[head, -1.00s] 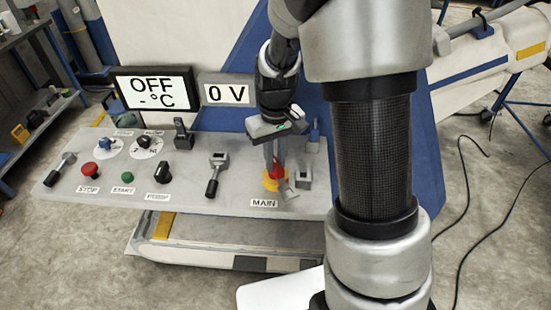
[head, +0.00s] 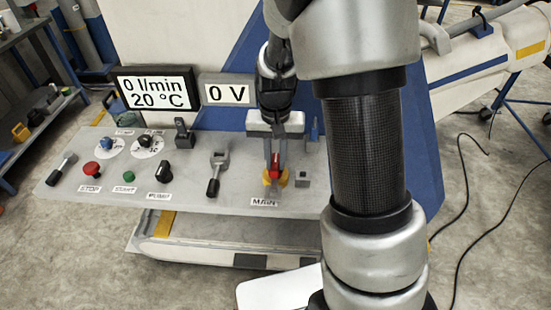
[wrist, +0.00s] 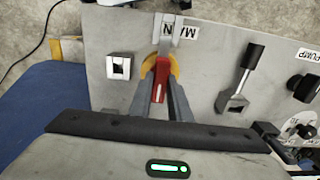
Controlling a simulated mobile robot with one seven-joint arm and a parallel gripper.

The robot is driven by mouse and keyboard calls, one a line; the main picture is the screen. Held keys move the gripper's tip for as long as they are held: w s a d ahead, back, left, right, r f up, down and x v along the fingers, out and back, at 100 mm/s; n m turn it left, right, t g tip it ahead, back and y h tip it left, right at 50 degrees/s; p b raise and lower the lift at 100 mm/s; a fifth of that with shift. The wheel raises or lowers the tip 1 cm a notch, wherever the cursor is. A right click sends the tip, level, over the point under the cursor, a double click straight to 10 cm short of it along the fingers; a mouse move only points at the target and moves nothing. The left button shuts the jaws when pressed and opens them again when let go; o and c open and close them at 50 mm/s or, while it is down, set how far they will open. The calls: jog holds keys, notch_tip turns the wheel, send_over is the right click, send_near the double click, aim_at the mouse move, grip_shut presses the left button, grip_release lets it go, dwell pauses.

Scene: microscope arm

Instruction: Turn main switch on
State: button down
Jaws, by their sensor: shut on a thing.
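The main switch is a red handle (head: 275,167) on a yellow round base (head: 268,180), above the MAIN label (head: 264,202) at the right part of the grey panel. My gripper (head: 276,172) points down over it and is shut on the red handle. In the wrist view the red handle (wrist: 160,80) sits between the two grey fingers, with the yellow base (wrist: 174,66) behind it. The left display (head: 157,93) reads 0 l/min and 20 °C. The right display (head: 227,94) reads 0 V.
The grey panel (head: 110,195) also carries a red STOP button (head: 91,169), a green START button (head: 129,176), a black PUMP knob (head: 163,172) and a lever (head: 215,175). A small square socket (head: 302,179) stands close right of the main switch.

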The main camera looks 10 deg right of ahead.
aim_at(276, 162)
jog(key=shift+r, duration=0.1)
jog(key=c, duration=1.6)
grip_release()
jog(key=shift+c, duration=0.2)
notch_tip(276, 162, up, 17)
jog(key=p, duration=0.1)
jog(key=shift+r, duration=0.2)
jog(key=s+r+n+t+p, duration=0.2)
jog(key=s+r, duration=0.2)
jog(key=s, duration=0.5)
jog(key=s+r+n+t+p, duration=0.1)
jog(key=s+r+t+p, duration=0.1)
jog(key=s+r, duration=0.3)
jog(key=s+t, duration=0.1)
jog(key=s, duration=0.2)
jog(key=shift+s+d+r+n+t, duration=0.15)
jog(key=shift+s+n+t, duration=0.15)
jog(key=shift+s+n, duration=0.1)
